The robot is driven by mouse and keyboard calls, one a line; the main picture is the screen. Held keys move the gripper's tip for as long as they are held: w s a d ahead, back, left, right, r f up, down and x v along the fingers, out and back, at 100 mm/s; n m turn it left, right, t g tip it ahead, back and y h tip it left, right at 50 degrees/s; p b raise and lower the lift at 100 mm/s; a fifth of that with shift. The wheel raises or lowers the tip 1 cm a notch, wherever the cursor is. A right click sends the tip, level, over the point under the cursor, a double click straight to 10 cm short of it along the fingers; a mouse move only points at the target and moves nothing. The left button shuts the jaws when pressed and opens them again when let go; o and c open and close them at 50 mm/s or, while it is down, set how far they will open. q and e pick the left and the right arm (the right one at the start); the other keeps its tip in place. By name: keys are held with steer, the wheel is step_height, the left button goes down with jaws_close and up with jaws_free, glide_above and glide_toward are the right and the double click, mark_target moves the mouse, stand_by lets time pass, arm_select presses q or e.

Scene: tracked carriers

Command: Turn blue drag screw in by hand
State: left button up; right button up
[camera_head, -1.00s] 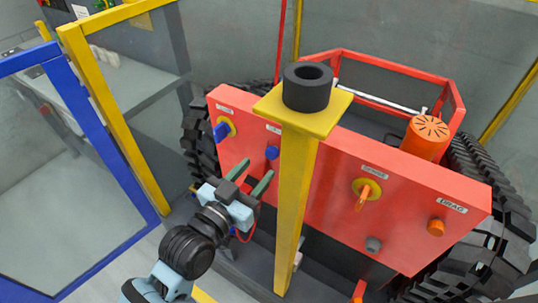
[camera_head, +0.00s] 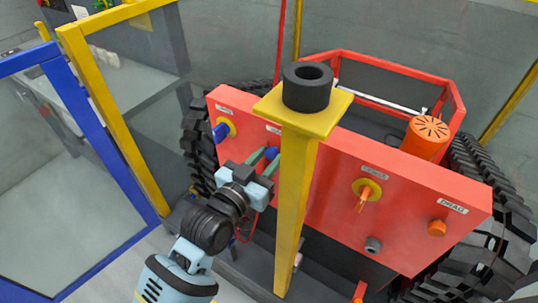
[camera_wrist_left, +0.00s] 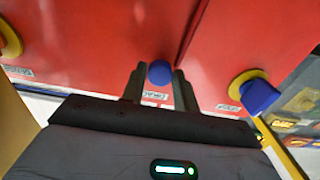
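The blue drag screw (camera_head: 271,153) is a small round blue knob on the front of the red panel (camera_head: 330,175), left of the yellow post. It also shows in the left wrist view (camera_wrist_left: 160,72). My left gripper (camera_head: 267,158) reaches the panel with one finger on each side of the knob. In the left wrist view the gap between the fingers (camera_wrist_left: 160,84) matches the knob's width, and they look shut on it. The label by the knob is too small to read. My right gripper is not in view.
A yellow post (camera_head: 294,210) with a black cylinder (camera_head: 307,90) on top stands close to my left gripper's right. A blue lever on a yellow disc (camera_head: 222,130) is to its left. An orange knob (camera_head: 436,227) labelled DRAG and an orange lever (camera_head: 364,197) are at right.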

arm_select(q)
steer(key=c, duration=0.4)
steer(key=m+p, duration=0.1)
steer(key=m, duration=0.2)
steer(key=m+p, duration=0.1)
steer(key=m, duration=0.2)
steer(key=m+p, duration=0.1)
steer(key=m, duration=0.2)
steer(key=shift+w+r, duration=0.1)
steer(key=shift+r, duration=0.15)
steer(key=shift+f+m+p, duration=0.15)
steer(key=shift+m+p, duration=0.15)
steer(key=shift+m, duration=0.1)
steer(key=shift+f, duration=0.1)
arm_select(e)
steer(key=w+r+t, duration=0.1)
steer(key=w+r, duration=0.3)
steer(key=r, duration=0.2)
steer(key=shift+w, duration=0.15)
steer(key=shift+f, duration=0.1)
